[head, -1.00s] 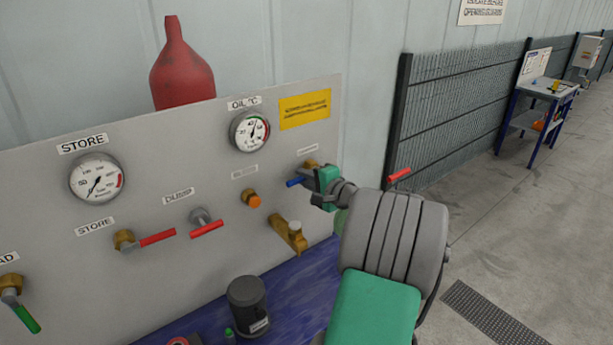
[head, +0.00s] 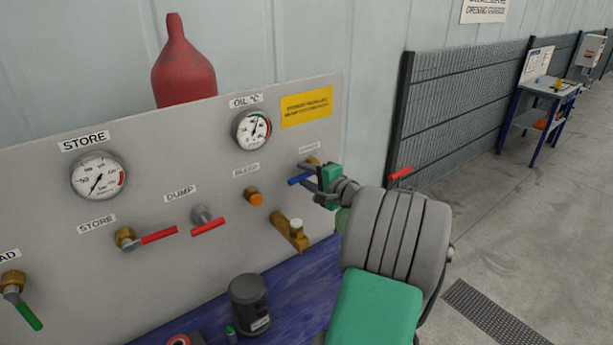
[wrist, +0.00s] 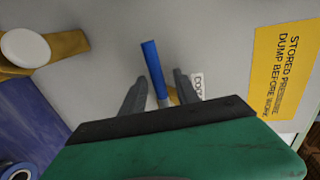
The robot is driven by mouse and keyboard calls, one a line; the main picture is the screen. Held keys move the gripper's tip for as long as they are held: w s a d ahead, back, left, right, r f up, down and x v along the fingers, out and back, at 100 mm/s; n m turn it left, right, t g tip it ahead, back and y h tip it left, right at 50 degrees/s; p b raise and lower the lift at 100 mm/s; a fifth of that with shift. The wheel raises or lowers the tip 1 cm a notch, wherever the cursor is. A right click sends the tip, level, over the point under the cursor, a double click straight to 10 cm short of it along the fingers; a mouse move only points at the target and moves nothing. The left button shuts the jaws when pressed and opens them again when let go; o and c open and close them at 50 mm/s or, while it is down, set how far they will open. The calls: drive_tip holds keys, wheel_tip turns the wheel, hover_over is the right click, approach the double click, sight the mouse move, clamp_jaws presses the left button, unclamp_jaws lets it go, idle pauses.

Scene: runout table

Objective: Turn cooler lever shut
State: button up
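The cooler lever has a blue handle (head: 298,181) on a brass valve at the right end of the grey panel, under a small label partly hidden by my gripper. In the head view the handle points left and slightly down. My gripper (head: 307,178) is at this lever. In the wrist view the blue handle (wrist: 153,62) lies between the two grey fingers of my gripper (wrist: 158,88), with a gap on each side. The fingers are apart and hold nothing. The valve body is mostly hidden behind the gripper.
A brass tap (head: 290,232) and an orange-tipped bleed fitting (head: 254,197) are left of the gripper. Red dump (head: 208,227) and store (head: 159,235) levers are farther left. A dark canister (head: 249,302) stands on the blue bench. Open floor lies right.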

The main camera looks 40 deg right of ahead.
drive_tip(key=b+v, duration=0.2)
drive_tip(key=v, duration=0.5)
drive_tip(key=shift+s, duration=0.2)
drive_tip(key=shift+r, duration=0.1)
